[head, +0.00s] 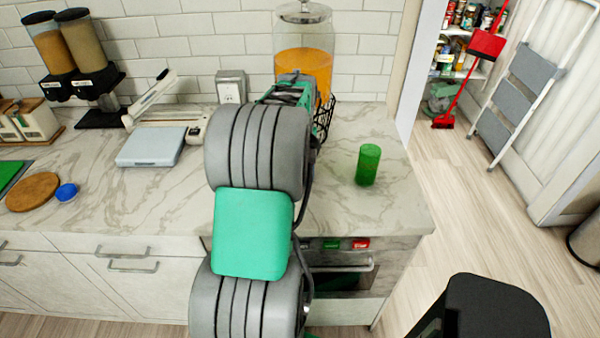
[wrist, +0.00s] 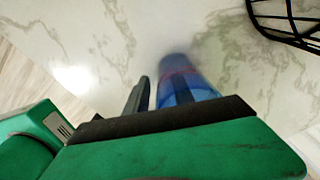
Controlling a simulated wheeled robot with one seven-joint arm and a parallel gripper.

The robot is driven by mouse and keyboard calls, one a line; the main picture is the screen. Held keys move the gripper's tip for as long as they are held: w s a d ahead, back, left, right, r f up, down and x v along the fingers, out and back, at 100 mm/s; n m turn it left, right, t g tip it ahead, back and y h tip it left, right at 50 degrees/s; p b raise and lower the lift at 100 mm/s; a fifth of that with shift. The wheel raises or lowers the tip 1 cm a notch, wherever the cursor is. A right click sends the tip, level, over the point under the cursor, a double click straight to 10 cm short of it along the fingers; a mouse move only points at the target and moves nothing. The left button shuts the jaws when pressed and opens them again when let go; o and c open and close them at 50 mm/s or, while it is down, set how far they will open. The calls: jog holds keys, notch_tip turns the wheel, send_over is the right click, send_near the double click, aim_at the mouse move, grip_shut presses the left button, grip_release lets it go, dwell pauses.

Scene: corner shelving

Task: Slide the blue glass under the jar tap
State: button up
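The blue glass (wrist: 183,88) shows in the wrist view, just beyond the dark front edge of my gripper (wrist: 146,82). A dark finger is close along the glass's left side; I cannot tell whether it touches. The drink jar (head: 303,48), part filled with orange liquid, stands at the back of the counter in the head view. Its black wire stand (wrist: 290,22) is at the wrist view's upper right, apart from the glass. My arm hides the tap and blue glass in the head view.
A green cup (head: 368,165) stands on the marble counter (head: 395,210) right of my arm, near its right end. A white scale (head: 152,146), a round wooden board (head: 33,192) and a small blue object (head: 66,192) lie to the left.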

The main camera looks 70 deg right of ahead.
jog(key=shift+r, duration=0.1)
notch_tip(320, 180, up, 8)
jog(key=shift+f+b, duration=0.2)
jog(key=shift+b, duration=0.15)
dwell(0.3)
